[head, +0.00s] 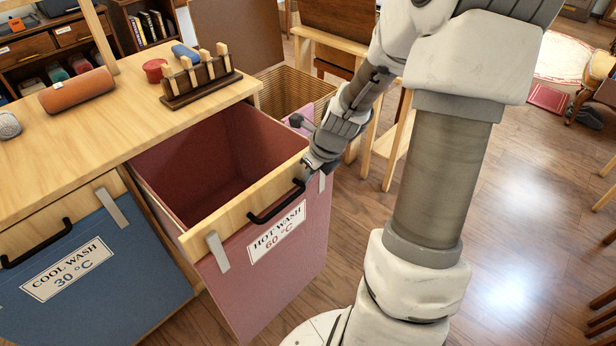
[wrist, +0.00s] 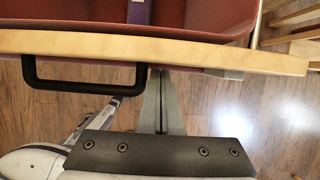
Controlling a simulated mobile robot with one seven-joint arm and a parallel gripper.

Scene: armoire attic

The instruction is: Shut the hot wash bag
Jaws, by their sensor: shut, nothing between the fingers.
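The hot wash bag (head: 290,270) is a pink laundry bag with a light wooden front rail and a black handle (head: 276,202). It is pulled out from under the counter, and its empty-looking inside is visible from above. My gripper (head: 314,170) is at the front rail, near the right end of the handle. In the wrist view the shut fingers (wrist: 160,85) point at the rail (wrist: 200,48), just right of the black handle (wrist: 85,75). Their tips reach the rail's lower edge; I cannot tell whether they touch it.
The blue cool wash bag (head: 95,270) hangs to the left, pushed in. The wooden counter (head: 120,115) above holds an orange roll (head: 77,91) and a pegged rack (head: 200,82). A wicker basket (head: 285,92) stands behind. Open wooden floor (head: 500,230) lies to the right.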

